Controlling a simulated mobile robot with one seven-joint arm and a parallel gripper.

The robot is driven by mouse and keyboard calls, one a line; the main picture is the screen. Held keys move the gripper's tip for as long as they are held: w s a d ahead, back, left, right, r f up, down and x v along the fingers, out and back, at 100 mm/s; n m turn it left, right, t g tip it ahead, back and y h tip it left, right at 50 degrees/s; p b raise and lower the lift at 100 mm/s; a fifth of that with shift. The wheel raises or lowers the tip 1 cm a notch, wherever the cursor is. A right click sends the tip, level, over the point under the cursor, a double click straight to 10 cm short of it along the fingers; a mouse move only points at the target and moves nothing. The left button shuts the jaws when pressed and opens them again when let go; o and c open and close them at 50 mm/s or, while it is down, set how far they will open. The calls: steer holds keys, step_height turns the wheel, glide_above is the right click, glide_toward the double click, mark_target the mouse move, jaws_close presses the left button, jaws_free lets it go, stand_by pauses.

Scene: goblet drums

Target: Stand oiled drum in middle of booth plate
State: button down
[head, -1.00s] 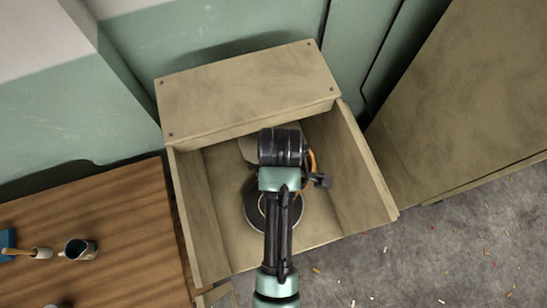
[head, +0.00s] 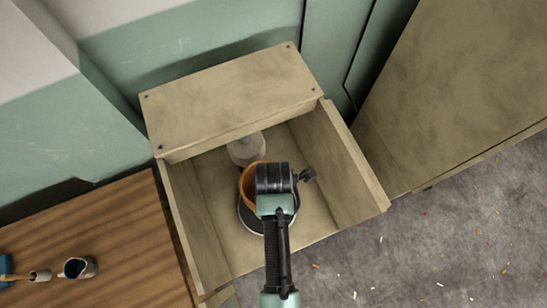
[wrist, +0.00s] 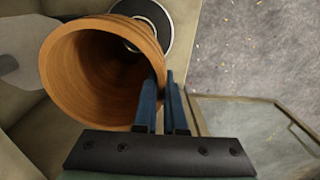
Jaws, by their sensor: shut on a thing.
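The oiled drum (head: 247,182), an orange-brown turned wooden goblet, is in my gripper inside the open booth. In the wrist view its wide mouth (wrist: 75,75) faces the camera, and its hollow inside shows. My gripper (wrist: 163,100) is shut on the drum's wall at the right side of the rim, with the blue fingers close together. The fingers are hidden in the head view. The booth plate (head: 245,222), a dark disc with a pale ring, lies on the booth floor, partly hidden by drum and arm. It also shows beyond the drum (wrist: 160,14). I cannot tell whether the drum touches it.
The booth (head: 353,165) has side walls and a top board (head: 230,98). A pale grey object (head: 247,148) stands behind the drum, near the back. A wooden table (head: 110,230) with a mug (head: 78,268) is at left. A large panel (head: 455,90) stands at right.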

steer(key=shift+w+f, duration=0.1)
steer(key=shift+f, duration=2.1)
steer(key=c, duration=1)
jaws_free()
